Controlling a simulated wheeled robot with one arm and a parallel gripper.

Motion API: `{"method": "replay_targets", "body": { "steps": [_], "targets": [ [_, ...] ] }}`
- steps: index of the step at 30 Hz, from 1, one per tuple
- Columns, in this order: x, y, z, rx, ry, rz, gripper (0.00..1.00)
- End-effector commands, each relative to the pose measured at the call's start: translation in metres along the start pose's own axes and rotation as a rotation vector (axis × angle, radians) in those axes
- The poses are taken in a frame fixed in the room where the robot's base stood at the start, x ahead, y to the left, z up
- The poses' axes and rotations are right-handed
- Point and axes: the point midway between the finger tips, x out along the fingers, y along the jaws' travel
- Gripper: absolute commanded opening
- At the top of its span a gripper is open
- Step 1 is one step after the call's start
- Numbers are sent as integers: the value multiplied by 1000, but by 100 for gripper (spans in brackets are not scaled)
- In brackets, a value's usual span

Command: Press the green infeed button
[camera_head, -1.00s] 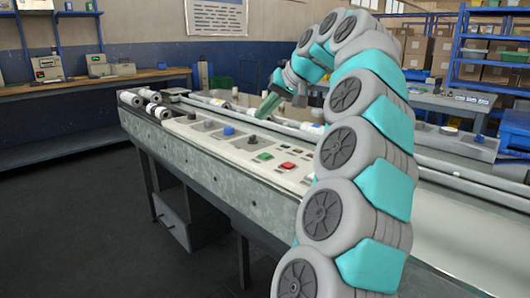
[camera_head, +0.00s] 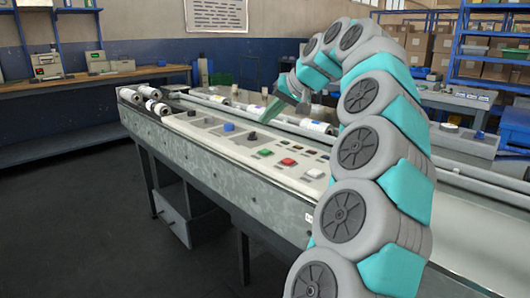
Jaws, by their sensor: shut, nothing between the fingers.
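The green button (camera_head: 265,153) sits on the light control panel (camera_head: 243,158) on top of the long machine. A red button (camera_head: 288,162) is to its right and nearer, and a blue knob (camera_head: 229,127) is to its left and farther back. My gripper (camera_head: 266,118) has green fingers pointing down and left. The fingers are shut and empty. They are in the air above the far side of the panel, above and apart from the green button in the picture. No button is hidden by the fingers.
White rollers (camera_head: 152,103) lie at the machine's left end, and more rollers run along its back. A wooden bench (camera_head: 90,80) stands at the left wall. Blue shelves (camera_head: 480,45) with boxes stand at the back right. The floor at front left is clear.

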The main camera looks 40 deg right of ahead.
Motion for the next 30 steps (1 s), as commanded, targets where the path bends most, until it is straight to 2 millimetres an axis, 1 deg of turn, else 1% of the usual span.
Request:
{"method": "replay_targets", "body": {
  "steps": [1,6,9,12,16,30],
  "targets": [
    [7,6,6,0,-1,0,0],
    [26,18,19,0,-3,0,0],
    [35,25,25,0,-3,0,0],
    [40,29,29,1,-1,0,0],
    [43,32,30,1,1,0,0],
    [42,31,30,1,1,0,0]
  ]
}}
